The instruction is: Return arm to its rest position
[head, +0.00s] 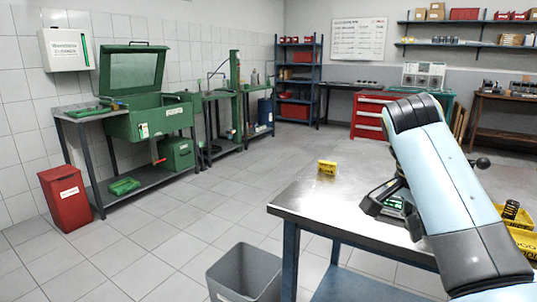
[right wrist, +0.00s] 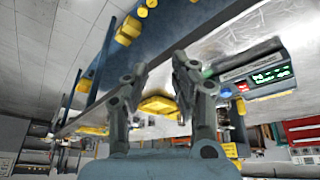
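My right arm, light blue with dark joints, comes in from the right in the head view and reaches over the metal workbench (head: 310,202). Its gripper is not clearly seen there. In the right wrist view my right gripper (right wrist: 160,68) has its two fingers apart, with nothing visibly held between them. A yellow object (right wrist: 158,104) shows in the gap, seemingly beyond the fingers; I cannot tell its distance. My left arm and gripper are in neither view.
A small yellow box (head: 327,168) and a black device with a green display (head: 388,203) sit on the workbench. Yellow bins (head: 522,240) are at the right. A grey bin (head: 243,272) stands left of the bench. Floor beyond is clear.

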